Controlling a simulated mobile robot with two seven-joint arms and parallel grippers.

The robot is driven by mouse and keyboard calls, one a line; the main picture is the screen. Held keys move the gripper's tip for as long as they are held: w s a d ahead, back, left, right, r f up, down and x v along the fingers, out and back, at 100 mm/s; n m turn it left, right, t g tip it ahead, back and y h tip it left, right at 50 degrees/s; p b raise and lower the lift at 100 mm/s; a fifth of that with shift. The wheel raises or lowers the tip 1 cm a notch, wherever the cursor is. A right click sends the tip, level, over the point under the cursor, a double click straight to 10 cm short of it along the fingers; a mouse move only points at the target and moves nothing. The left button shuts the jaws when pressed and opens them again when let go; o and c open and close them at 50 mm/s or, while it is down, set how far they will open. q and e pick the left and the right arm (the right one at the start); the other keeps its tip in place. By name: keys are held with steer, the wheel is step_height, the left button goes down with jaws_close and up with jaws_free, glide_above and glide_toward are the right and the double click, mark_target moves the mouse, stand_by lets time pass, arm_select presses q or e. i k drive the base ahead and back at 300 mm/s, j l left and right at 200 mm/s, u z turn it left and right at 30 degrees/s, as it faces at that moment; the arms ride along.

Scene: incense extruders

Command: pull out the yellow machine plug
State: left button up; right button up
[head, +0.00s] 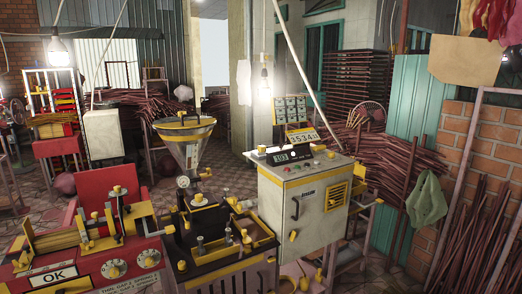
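A machine with yellow trim stands at the centre. Neither of my grippers is in view.
A red machine (100,235) with an OK label and dials fills the lower left, close against the yellow-trimmed one. Stick bundles (385,165) and a green cloth (426,200) are at the right by a brick wall. Tiled floor shows behind the machines.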

mark_target(260, 148)
steer(key=i+l+u, duration=0.1)
steer(key=u, duration=1.15)
steer(key=l+u, duration=0.4)
steer(key=k+l+u, duration=0.15)
steer(key=l+u, duration=0.25)
steer(key=k+l+u, duration=0.15)
steer(key=l, duration=0.15)
steer(key=l+u, duration=0.15)
steer(key=l, duration=0.15)
steer(key=k+l+u, duration=0.2)
steer(key=k+l, duration=0.25)
steer(key=l, duration=0.2)
steer(key=k+l+u, duration=0.1)
steer(key=l, duration=0.4)
steer(key=k+l, duration=0.6)
steer(key=l, duration=0.3)
steer(key=u, duration=0.05)
